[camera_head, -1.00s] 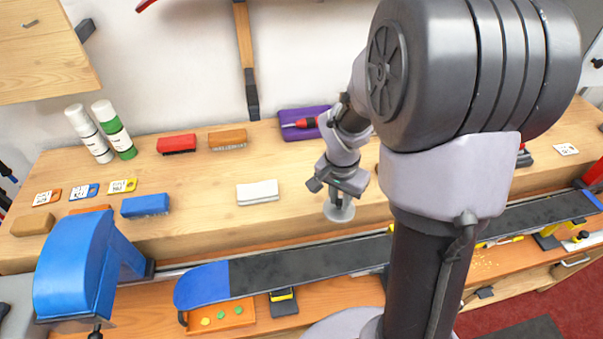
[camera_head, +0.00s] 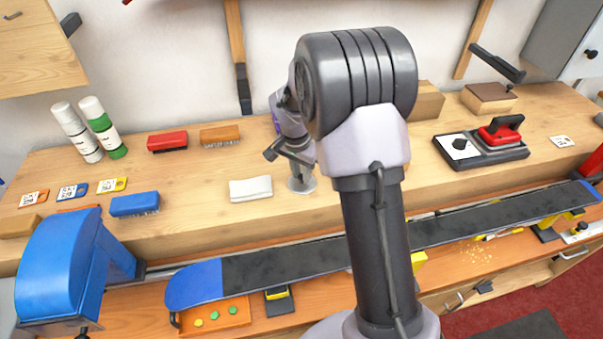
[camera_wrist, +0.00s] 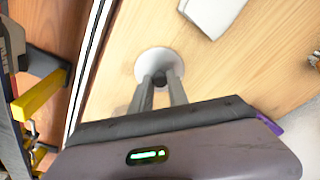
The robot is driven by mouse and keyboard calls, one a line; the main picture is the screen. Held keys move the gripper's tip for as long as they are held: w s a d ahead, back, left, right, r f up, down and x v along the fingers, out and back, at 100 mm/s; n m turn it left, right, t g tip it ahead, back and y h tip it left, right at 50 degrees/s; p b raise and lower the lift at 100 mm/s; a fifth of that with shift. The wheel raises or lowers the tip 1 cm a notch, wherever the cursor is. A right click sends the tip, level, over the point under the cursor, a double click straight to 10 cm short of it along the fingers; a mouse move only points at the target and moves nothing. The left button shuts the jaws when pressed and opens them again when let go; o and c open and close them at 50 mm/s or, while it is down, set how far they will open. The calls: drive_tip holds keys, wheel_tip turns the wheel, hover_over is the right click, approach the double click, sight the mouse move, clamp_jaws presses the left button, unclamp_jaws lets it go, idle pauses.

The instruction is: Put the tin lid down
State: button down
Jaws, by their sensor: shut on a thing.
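The tin lid (camera_head: 302,188) is a pale round disc beside the white folded cloth, over the wooden bench top (camera_head: 200,215). In the wrist view, the lid (camera_wrist: 145,66) shows a dark knob at its middle. My gripper (camera_head: 300,176) points down at the lid. The wrist view shows my gripper (camera_wrist: 160,84) with its two fingers closed on the knob. I cannot tell whether the lid touches the bench or hangs just above it.
The white cloth (camera_head: 250,189) lies just left of the lid. Red (camera_head: 167,141), tan (camera_head: 220,135) and blue (camera_head: 135,204) brushes lie further left. A long dark ski or board (camera_head: 285,265) runs along the front.

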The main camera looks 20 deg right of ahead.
sight(298, 188)
drive_tip(key=c, duration=1.3)
unclamp_jaws()
drive_tip(key=shift+f, duration=0.15)
drive_tip(key=s+a+r+n+t+p, duration=0.1)
drive_tip(key=s+a+r+p, duration=0.15)
drive_tip(key=r, duration=0.75)
drive_tip(key=s+a+r+n+p, duration=0.1)
drive_tip(key=s+a+r, duration=0.25)
drive_tip(key=r, duration=0.65)
drive_tip(key=s+a+r+n+t+y, duration=0.1)
drive_tip(key=s+a+r, duration=0.15)
drive_tip(key=s, duration=0.35)
drive_tip(key=s+a+r+n+t+y, duration=0.1)
drive_tip(key=s+a+r, duration=0.15)
drive_tip(key=s, duration=0.35)
drive_tip(key=s+a+n+t+y, duration=0.2)
drive_tip(key=s+a+n, duration=0.1)
drive_tip(key=s, duration=0.6)
drive_tip(key=f+b, duration=0.5)
drive_tip(key=f, duration=0.1)
drive_tip(key=shift+a+f, duration=0.2)
